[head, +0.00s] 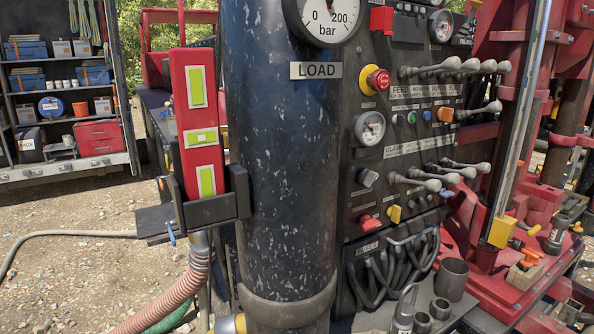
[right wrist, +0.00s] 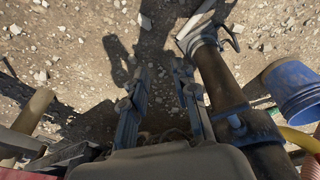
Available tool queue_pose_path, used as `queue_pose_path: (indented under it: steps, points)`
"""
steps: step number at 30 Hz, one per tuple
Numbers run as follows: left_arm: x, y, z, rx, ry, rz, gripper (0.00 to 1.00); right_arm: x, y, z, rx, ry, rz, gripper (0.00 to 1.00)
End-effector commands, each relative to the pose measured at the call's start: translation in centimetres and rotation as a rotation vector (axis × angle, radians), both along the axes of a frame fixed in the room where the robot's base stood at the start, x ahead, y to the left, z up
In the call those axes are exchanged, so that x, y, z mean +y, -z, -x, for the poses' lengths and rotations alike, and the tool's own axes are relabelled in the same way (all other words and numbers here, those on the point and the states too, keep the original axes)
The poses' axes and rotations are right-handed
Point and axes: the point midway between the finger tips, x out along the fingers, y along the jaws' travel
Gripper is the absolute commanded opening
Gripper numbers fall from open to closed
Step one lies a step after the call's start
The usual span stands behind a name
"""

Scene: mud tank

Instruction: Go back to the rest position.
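My right gripper (right wrist: 158,88) shows in the right wrist view with its two fingers apart and nothing between them. It points down over the stony ground (right wrist: 95,40), and a shadow lies on the ground ahead of it. A dark pipe (right wrist: 222,85) with a clamp runs close beside its right finger in the picture; I cannot tell whether they touch. Neither gripper shows in the head view, and my left gripper is in no view.
A large dark cylinder (head: 280,170) stands before the control panel (head: 395,130) with levers, gauges and a red stop button (head: 378,80). A red box (head: 198,125) sits in a bracket at left. A blue bucket (right wrist: 292,90) is right of the gripper. Open ground (head: 75,215) lies left.

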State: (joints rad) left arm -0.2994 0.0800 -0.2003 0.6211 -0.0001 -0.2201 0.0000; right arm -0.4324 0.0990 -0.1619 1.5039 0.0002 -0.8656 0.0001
Motion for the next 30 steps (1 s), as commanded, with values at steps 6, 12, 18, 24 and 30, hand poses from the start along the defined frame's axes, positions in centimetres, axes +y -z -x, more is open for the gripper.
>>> queue_pose_path:
  steps: [6,12,18,24,30]
  points:
    - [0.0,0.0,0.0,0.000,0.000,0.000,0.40,-1.1,9.3,7.0,0.059,-0.012,0.009,0.28]
    - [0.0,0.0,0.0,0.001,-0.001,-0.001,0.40,-2.3,13.7,13.2,0.092,-0.020,0.014,0.28]
    - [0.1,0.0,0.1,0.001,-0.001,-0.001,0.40,-2.9,14.9,16.1,0.103,-0.024,0.016,0.28]
    - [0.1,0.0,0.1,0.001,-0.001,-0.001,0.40,-2.9,15.0,16.3,0.103,-0.025,0.016,0.28]
    - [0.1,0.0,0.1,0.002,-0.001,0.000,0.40,-3.0,15.0,16.3,0.104,-0.024,0.016,0.28]
